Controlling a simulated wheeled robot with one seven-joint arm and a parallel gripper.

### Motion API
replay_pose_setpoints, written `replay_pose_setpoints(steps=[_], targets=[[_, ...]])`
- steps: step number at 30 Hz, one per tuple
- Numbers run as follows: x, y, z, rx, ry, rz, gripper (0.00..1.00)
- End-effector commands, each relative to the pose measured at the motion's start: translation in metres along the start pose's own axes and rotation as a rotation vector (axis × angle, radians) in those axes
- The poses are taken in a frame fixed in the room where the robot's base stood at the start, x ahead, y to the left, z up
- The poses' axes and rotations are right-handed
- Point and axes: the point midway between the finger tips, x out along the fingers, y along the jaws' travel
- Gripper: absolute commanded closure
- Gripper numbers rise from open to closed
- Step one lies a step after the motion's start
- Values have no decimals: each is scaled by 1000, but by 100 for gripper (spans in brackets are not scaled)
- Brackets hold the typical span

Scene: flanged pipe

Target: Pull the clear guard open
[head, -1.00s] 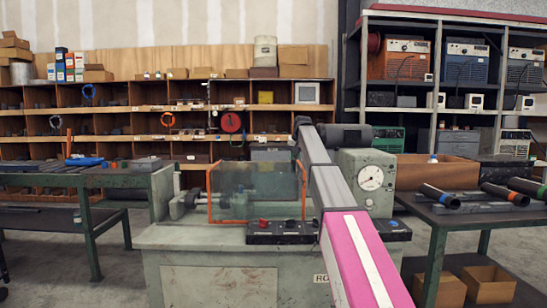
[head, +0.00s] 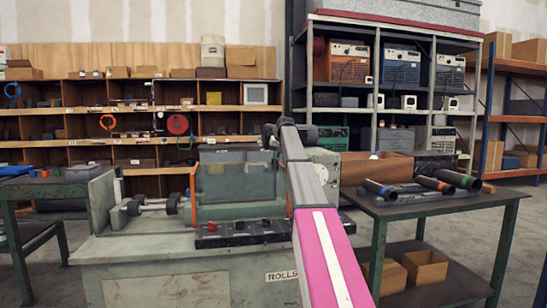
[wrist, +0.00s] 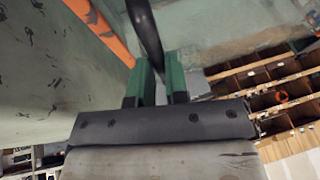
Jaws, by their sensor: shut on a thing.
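The clear guard (head: 238,184) is a see-through panel with an orange frame on the machine's bench. It stands right of the bare spindle end (head: 172,204), behind the left part of the control panel. Its right side is hidden by my arm in the head view. In the wrist view, an orange frame bar (wrist: 102,28) shows at upper left. My gripper (wrist: 160,68) has green fingers shut on a black bar handle (wrist: 148,32) that runs up between them. In the head view my arm hides the gripper and handle.
The black control panel (head: 240,233) with knobs sits at the bench front. A gauge housing (head: 325,165) stands behind my arm at right. A table (head: 430,205) with several pipes (head: 435,184) is farther right. The bench (head: 125,245) is clear at front left.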

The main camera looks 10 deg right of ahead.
Motion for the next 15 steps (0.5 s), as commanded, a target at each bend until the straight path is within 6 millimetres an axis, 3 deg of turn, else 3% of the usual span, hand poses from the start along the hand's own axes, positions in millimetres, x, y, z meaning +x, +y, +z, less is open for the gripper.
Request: replay_pose_setpoints(steps=[5,6,8,15], targets=[[0,0,0,0,1,1,100],[0,0,0,0,1,1,79],[0,0,0,0,1,1,60],[0,0,0,0,1,1,60]])
